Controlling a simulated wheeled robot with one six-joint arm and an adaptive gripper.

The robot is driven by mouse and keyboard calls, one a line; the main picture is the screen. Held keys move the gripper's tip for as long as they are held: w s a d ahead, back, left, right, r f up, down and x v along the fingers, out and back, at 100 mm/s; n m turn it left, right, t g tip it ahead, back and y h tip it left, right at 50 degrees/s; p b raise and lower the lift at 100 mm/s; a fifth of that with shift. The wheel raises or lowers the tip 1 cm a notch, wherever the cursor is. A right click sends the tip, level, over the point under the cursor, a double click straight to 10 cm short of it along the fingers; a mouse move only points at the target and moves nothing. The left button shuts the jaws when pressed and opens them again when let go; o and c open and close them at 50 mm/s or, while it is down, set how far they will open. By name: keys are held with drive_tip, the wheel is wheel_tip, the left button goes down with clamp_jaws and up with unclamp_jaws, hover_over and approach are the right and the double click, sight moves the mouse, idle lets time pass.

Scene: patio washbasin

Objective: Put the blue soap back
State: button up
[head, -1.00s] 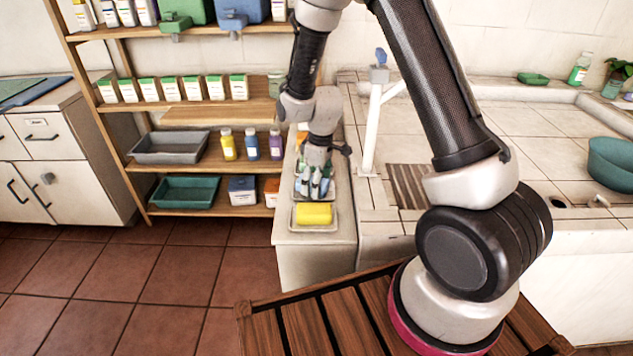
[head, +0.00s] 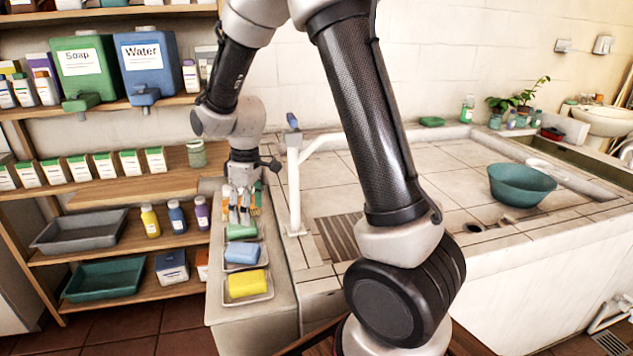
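The blue soap (head: 242,253) lies in the middle one of three small dishes in a row on the narrow pale ledge. The yellow soap (head: 247,283) lies in the nearest dish and the green soap (head: 241,231) in the farthest. My gripper (head: 238,212) points down above the far end of this row, behind the blue soap and apart from it. Its fingers look spread with no soap between them. Small upright items with orange and green parts show around the fingers and partly blend with them.
A white post (head: 293,190) stands just right of the ledge. A wooden shelf with bottles, trays (head: 80,232) and dispensers (head: 150,65) is at left. The tiled basin top (head: 400,185) holds a teal bowl (head: 521,185) at right.

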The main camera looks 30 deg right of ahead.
drive_tip(key=s+d+r+m+t, duration=0.1)
drive_tip(key=s+d+r+m, duration=0.1)
drive_tip(key=s+d+r, duration=0.4)
drive_tip(key=s+d+r+m+t, duration=0.1)
drive_tip(key=s+d+r+m, duration=0.15)
drive_tip(key=s+r, duration=0.4)
drive_tip(key=s+d+r+m+t, duration=0.1)
drive_tip(key=s+d+r+m, duration=0.1)
drive_tip(key=s, duration=0.4)
drive_tip(key=s+d+r+m, duration=0.2)
drive_tip(key=s+r+m, duration=0.1)
drive_tip(key=s, duration=0.3)
drive_tip(key=shift+s+d+r+t+h, duration=0.15)
drive_tip(key=shift+s+r+t+h, duration=0.15)
drive_tip(key=shift+t, duration=0.1)
